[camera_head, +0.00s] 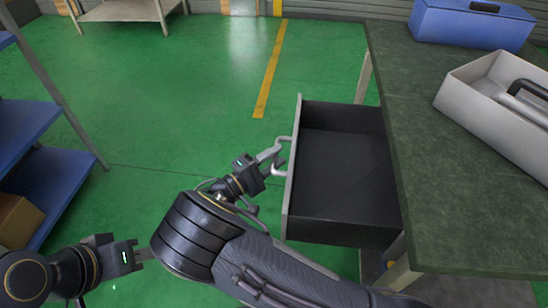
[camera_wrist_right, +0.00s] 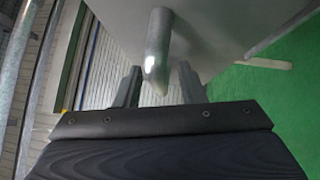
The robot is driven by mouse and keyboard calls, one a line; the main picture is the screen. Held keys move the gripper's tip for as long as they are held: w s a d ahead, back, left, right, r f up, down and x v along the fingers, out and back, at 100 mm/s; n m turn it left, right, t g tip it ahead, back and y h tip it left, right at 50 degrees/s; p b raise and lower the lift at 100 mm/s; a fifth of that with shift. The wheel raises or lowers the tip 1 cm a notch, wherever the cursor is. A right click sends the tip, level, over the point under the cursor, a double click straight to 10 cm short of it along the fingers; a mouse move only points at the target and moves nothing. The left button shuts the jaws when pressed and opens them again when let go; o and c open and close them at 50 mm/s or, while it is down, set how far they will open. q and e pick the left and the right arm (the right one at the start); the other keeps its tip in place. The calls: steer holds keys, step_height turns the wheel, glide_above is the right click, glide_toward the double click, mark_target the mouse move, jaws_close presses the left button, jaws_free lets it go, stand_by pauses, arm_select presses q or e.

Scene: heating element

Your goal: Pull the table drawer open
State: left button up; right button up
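The table drawer (camera_head: 340,185) stands well out from the left side of the green-topped table (camera_head: 430,130); its dark inside looks empty. Its grey front panel (camera_head: 292,170) faces left. My right gripper (camera_head: 277,160) is at the drawer's handle (camera_head: 284,142). In the right wrist view the handle (camera_wrist_right: 157,48) sits between the two fingers (camera_wrist_right: 158,86), with gaps visible on both sides, so the gripper looks open around it. My left gripper (camera_head: 146,255) is low at the left, away from the drawer, beside my right arm; its finger opening is unclear.
A blue toolbox (camera_head: 470,22) and a grey open tote (camera_head: 490,115) stand on the table. A blue shelf rack (camera_head: 40,180) with a cardboard box (camera_head: 18,220) is at the left. Green floor between rack and drawer is clear.

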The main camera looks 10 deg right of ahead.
steer(key=v, duration=0.7)
steer(key=shift+s+a, duration=0.25)
steer(key=shift+a, duration=0.05)
